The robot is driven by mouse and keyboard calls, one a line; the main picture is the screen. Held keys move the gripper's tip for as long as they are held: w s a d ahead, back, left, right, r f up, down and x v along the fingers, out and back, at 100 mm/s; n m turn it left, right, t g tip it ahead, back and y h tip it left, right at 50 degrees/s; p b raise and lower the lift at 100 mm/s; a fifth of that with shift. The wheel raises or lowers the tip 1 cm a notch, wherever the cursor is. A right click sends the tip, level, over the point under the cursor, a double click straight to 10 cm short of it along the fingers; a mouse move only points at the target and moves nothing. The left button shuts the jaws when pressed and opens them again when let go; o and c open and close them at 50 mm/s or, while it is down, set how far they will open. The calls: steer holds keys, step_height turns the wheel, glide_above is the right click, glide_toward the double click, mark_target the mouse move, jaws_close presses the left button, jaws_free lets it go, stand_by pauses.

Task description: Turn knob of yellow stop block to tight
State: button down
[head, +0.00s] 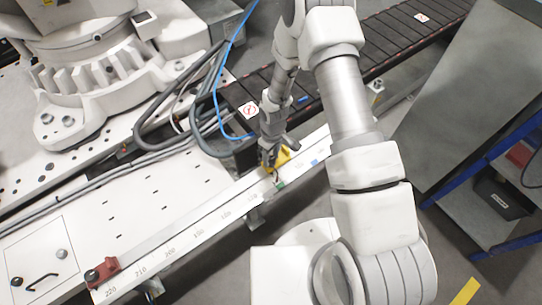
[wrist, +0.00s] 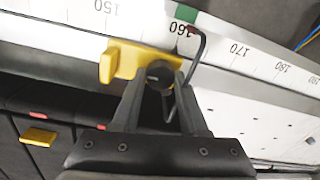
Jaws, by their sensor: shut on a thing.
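The yellow stop block (wrist: 124,62) sits at the white scale rail, between the marks 150 and 160 in the wrist view. It shows in the head view (head: 283,157) partly behind my gripper (head: 268,160). The round black knob (wrist: 159,73) is on the near side of the block. In the wrist view, my gripper (wrist: 160,92) has its two fingertips on either side of the knob and is shut on it. The knob's underside is hidden by the fingers, and I cannot tell how tight it is.
A thin dark bent rod (wrist: 203,42) rises close beside the right finger. The white rail (head: 190,240) carries a red block (head: 103,271) at its far left end. A blue cable (head: 218,90) hangs near my arm. A black conveyor (head: 385,38) runs behind.

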mark_target(273, 157)
steer(key=shift+c, duration=2.2)
jaws_free()
step_height(273, 157, up, 18)
steer(key=p, duration=0.5)
steer(key=shift+w+d+f+p, duration=0.25)
steer(key=shift+w+d+p, duration=0.05)
